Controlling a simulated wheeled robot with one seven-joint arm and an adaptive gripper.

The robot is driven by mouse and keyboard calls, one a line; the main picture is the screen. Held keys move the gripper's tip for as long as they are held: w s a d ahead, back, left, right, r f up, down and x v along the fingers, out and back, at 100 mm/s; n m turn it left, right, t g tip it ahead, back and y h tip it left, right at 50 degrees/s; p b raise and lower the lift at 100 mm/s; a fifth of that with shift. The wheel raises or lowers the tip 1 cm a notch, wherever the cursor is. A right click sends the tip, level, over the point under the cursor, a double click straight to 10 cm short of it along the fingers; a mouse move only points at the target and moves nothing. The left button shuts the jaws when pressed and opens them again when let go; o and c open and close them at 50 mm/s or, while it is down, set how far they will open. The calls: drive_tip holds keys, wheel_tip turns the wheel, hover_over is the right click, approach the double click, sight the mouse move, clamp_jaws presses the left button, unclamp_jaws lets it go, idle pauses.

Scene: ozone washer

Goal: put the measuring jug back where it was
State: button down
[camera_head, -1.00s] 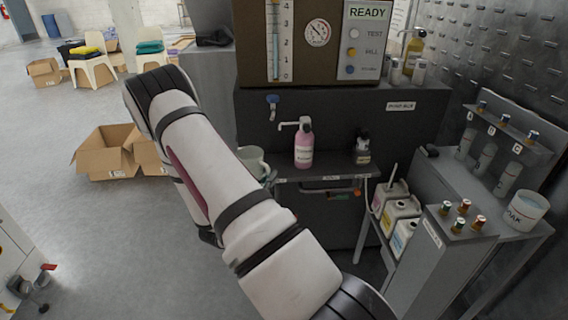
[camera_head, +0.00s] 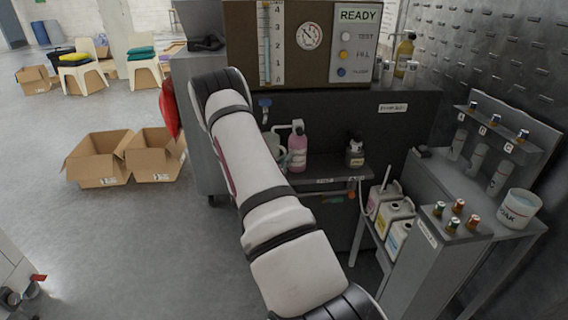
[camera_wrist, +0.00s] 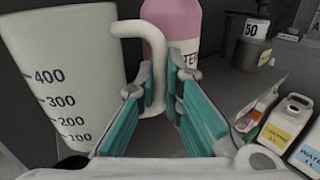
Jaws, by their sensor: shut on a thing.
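The measuring jug is a whitish cup with a 100 to 400 scale; it fills the left of the wrist view (camera_wrist: 70,75). My gripper (camera_wrist: 160,88) has its two teal-padded fingers on either side of the jug's handle (camera_wrist: 156,70) and is shut on it. The jug looks upright. In the head view the jug (camera_head: 273,144) is mostly hidden behind my arm, just left of the pink pump bottle (camera_head: 298,152), at the small shelf (camera_head: 325,175). I cannot tell whether its base touches the shelf.
The pink bottle (camera_wrist: 175,20) is close behind the handle. A blue-handled tap (camera_head: 265,106) is above the jug. Several labelled canisters (camera_head: 393,218) stand low at right. Open cardboard boxes (camera_head: 98,165) lie on the floor at left.

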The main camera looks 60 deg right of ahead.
drive_tip(key=shift+w+a+f, duration=0.1)
drive_tip(key=shift+f, duration=0.25)
drive_tip(key=shift+f, duration=0.2)
drive_tip(key=c, duration=1.7)
unclamp_jaws()
drive_tip(key=shift+r, duration=0.1)
